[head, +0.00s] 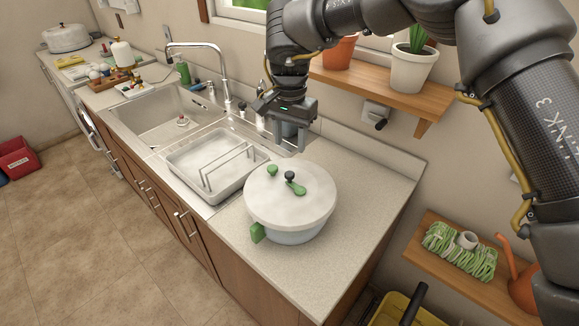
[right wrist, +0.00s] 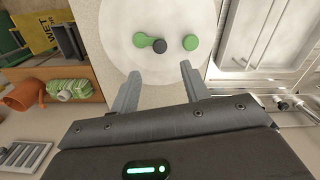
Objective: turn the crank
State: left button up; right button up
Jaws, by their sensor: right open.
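A white salad-spinner-like pot (head: 270,205) with a pale lid stands on the counter near its front corner. The crank also shows in the right wrist view (right wrist: 145,40), just beyond the fingertips. My right gripper (head: 290,138) is open and empty, behind and above the lid, apart from the crank. In the right wrist view its two fingers (right wrist: 160,72) point toward the lid. My left gripper is not in view.
A dish rack (head: 205,160) and sink (head: 170,120) lie left of the pot. A wooden shelf (head: 400,91) with potted plants is above the counter at the back. A lower shelf (head: 470,275) stands right. The counter right of the pot (head: 370,190) is clear.

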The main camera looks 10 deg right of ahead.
aim_at(290, 173)
notch_tip(290, 173, down, 8)
jog(key=p, duration=0.2)
jog(key=shift+f+p, duration=0.25)
jog(key=shift+p, duration=0.1)
jog(key=shift+f, duration=0.55)
jog(key=c, duration=1)
jog(key=shift+w+d+m, duration=0.1)
jog(key=shift+m, duration=0.2)
